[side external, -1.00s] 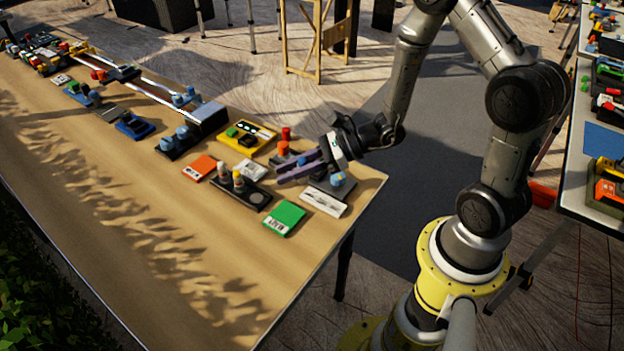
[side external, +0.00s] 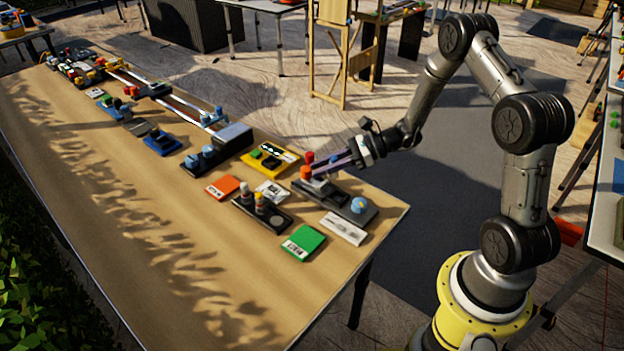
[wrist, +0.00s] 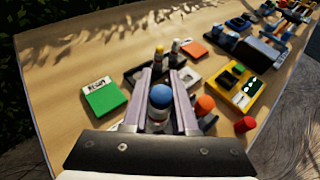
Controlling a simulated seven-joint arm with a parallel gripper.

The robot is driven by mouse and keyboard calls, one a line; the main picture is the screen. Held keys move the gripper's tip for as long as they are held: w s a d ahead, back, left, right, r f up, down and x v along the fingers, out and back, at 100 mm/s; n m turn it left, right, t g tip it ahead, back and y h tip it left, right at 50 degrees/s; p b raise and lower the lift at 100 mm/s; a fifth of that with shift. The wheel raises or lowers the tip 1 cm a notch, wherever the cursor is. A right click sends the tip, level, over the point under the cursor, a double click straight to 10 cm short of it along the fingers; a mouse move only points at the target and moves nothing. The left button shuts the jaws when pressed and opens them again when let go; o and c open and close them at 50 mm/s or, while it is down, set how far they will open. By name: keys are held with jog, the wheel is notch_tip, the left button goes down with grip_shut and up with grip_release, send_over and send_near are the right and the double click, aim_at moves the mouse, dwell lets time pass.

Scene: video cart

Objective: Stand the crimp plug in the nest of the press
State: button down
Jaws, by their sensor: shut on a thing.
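In the wrist view, my gripper (wrist: 163,82) is shut on a plug with a round blue top (wrist: 160,96) and a pale lower body, which I take for the crimp plug. Its lower end is hard to see. The fingers hide the plug there. I cannot tell which part is the press's nest.
A black tray with two upright plugs (side external: 262,199), a green box (side external: 304,242), a white card (side external: 345,229), an orange card (side external: 222,187) and a yellow tray (side external: 285,158) lie nearby. A red knob (wrist: 245,124) stands close right in the wrist view. The table's front left is clear.

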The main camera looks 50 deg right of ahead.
aim_at(327, 196)
jog(key=shift+s+d+f+m, duration=0.15)
jog(key=shift+d+f, duration=0.1)
jog(key=shift+d, duration=0.3)
jog(key=shift+d+f+m, duration=0.15)
jog(key=shift+d+f, duration=0.05)
jog(key=shift+d, duration=0.3)
jog(key=shift+f, duration=0.1)
jog(key=shift+f, duration=2.8)
jog(key=shift+f+h, duration=0.3)
jog(key=shift+f, duration=0.4)
jog(key=shift+r, duration=0.3)
jog(key=shift+f, duration=0.35)
dwell(0.7)
jog(key=shift+r, duration=0.35)
